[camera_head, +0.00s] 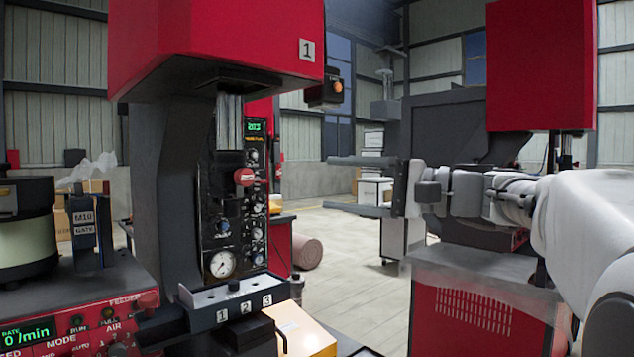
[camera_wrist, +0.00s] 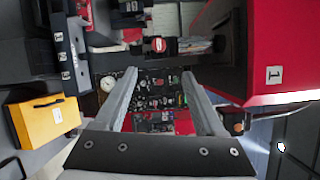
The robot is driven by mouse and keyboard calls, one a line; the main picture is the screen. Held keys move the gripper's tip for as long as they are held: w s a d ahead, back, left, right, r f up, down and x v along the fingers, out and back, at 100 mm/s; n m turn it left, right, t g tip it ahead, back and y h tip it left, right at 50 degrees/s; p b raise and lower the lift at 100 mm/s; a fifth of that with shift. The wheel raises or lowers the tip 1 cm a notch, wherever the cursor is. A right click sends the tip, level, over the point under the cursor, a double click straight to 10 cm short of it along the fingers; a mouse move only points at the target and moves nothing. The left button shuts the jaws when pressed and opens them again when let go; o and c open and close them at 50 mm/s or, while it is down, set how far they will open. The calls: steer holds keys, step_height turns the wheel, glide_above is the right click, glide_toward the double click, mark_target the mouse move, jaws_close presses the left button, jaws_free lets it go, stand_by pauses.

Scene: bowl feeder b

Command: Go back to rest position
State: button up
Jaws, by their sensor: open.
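My gripper (camera_head: 345,185) is on the right of the head view, with its two long grey fingers apart and pointing left. Nothing is between the fingers. It hangs in the air to the right of the red press marked 1 (camera_head: 225,40) and touches nothing. In the wrist view my gripper's fingers (camera_wrist: 160,95) reach up the picture, spread apart and empty. Behind them is the press's black control panel (camera_wrist: 155,90), with its dial and knobs. My white arm comes in from the right edge of the head view.
A feeder bowl (camera_head: 25,230) and red feeder box (camera_head: 70,310) stand at left. A block numbered 1, 2, 3 (camera_head: 235,300) and a yellow box (camera_head: 300,328) sit below the press. A second red machine (camera_head: 540,65) stands behind my arm. A rolled mat (camera_head: 307,251) lies on the open floor.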

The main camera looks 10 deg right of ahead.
steer(key=shift+s+d, duration=0.1)
steer(key=shift+d, duration=0.05)
steer(key=s+a+f+n+g+h, duration=0.1)
steer(key=s+a+f+g+h, duration=0.15)
steer(key=s+f, duration=0.45)
steer(key=s+a+f+n+g+h, duration=0.1)
steer(key=s+a+f+g+h, duration=0.2)
steer(key=f, duration=0.7)
steer(key=s+d+f+n+h, duration=0.3)
steer(key=s+f+h, duration=0.2)
steer(key=s+f, duration=0.25)
steer(key=s+d+f+n+h, duration=0.35)
steer(key=s+f+h, duration=0.2)
steer(key=f, duration=0.25)
step_height(320, 180, up, 16)
steer(key=p, duration=1.5)
steer(key=shift+t+y+p, duration=0.35)
steer(key=shift+t+y, duration=0.05)
steer(key=shift+t, duration=0.05)
